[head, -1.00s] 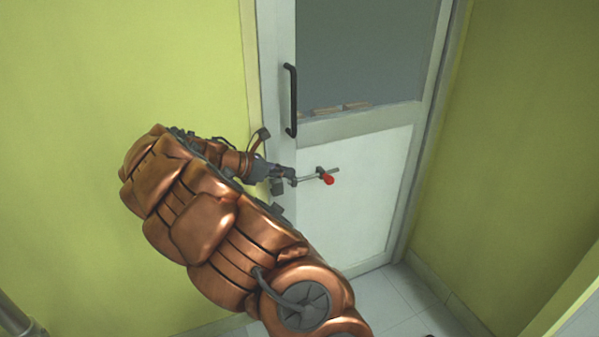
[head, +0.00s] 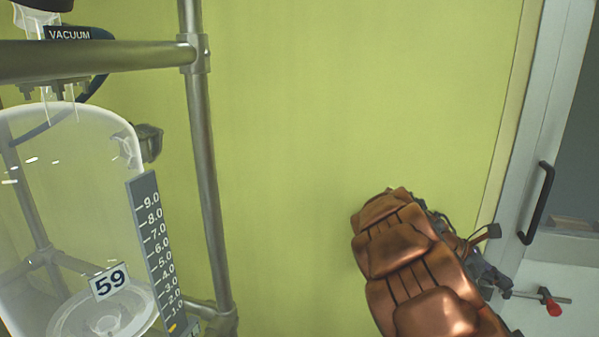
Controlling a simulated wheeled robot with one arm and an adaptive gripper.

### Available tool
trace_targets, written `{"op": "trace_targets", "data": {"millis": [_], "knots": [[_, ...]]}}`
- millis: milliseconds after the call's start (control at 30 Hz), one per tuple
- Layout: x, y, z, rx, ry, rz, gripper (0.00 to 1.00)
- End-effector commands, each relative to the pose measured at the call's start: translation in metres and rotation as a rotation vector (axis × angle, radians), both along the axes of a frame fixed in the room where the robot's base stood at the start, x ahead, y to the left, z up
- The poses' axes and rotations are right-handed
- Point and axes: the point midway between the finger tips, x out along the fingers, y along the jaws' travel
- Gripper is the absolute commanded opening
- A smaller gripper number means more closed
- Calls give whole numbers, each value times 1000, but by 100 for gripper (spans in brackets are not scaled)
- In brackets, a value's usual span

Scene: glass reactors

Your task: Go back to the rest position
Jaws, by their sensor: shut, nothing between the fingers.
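My copper-coloured arm reaches up from the bottom of the head view. My gripper (head: 494,283), dark grey and small, is at its far end near the door's edge, partly hidden behind the arm. It looks shut, with nothing held that I can make out. A short metal bar with a red knob (head: 554,309) shows just right of the gripper, in front of the door's lower panel. I cannot tell whether the two touch.
A door with a black handle (head: 537,204) stands at the right. A glass reactor (head: 70,200) marked 59, with a level scale (head: 155,245), stands at the left inside a metal pipe frame (head: 206,170). Bare yellow-green wall (head: 330,120) lies between.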

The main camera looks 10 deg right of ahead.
Motion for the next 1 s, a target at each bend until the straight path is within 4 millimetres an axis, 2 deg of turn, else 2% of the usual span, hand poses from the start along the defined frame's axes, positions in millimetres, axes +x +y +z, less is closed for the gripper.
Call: {"op": "trace_targets", "data": {"millis": [100,367,567,700,1000], "knots": [[-25,18,10,19,-120,-89,0],[-85,76,9,110,-401,-332,0],[-127,132,-5,208,-563,-518,0],[-154,177,-16,285,-647,-648,0],[-212,271,-39,439,-719,-893,0]]}}
